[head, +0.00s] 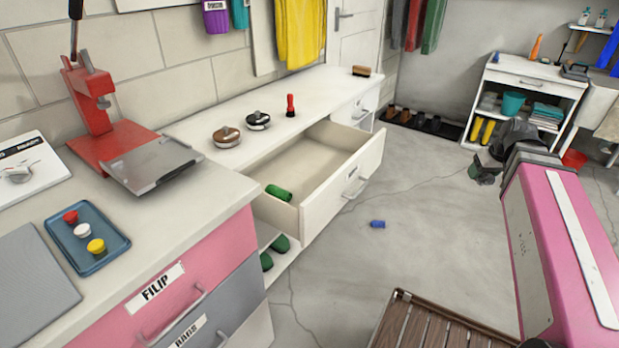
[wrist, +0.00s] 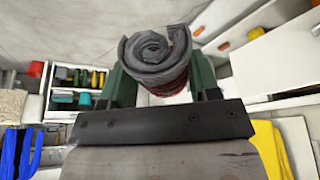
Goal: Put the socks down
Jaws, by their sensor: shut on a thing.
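My gripper (wrist: 160,82) is shut on a rolled pair of grey socks (wrist: 152,52) in the wrist view. The roll's spiral end faces the camera, and some dark red shows on its lower side. The green fingers sit on either side of it. In the head view my pink arm reaches up the right side; the grip on the socks cannot be made out clearly there. An open white drawer (head: 345,201) stands at the middle, with a green roll (head: 279,193) in its near corner.
More green rolls (head: 280,243) lie on the shelf below the drawer. A small blue item (head: 377,224) lies on the floor. A brown slatted surface (head: 436,326) is at the bottom. The white counter (head: 300,95) holds two lidded pots and a red-handled item. Open floor lies between drawer and arm.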

